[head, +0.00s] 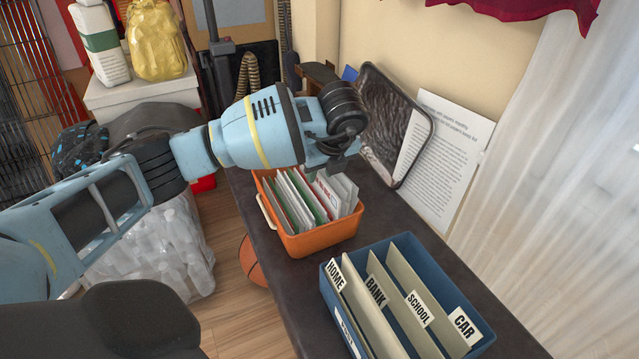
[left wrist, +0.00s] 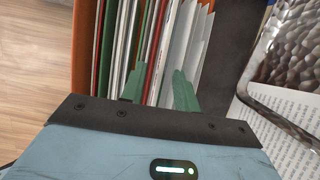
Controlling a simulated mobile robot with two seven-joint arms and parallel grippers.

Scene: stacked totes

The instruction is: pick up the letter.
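Several letters (head: 310,195), white with some green and red ones, stand on edge in an orange bin (head: 322,240) on the dark table. My left gripper (head: 343,168) is over the bin's back right part, pointing down. In the left wrist view its two green fingers (left wrist: 158,84) are apart, with edges of upright letters (left wrist: 150,45) between and beyond them. I cannot tell whether the fingers touch any letter. The fingertips are mostly hidden in the head view. My right gripper is not in view.
A blue sorter (head: 334,296) with dividers marked HOME, BANK, SCHOOL and CAR stands nearer on the table (head: 277,282). A dark textured tray (head: 395,120) and a printed sheet (head: 445,150) lean on the wall close to the gripper.

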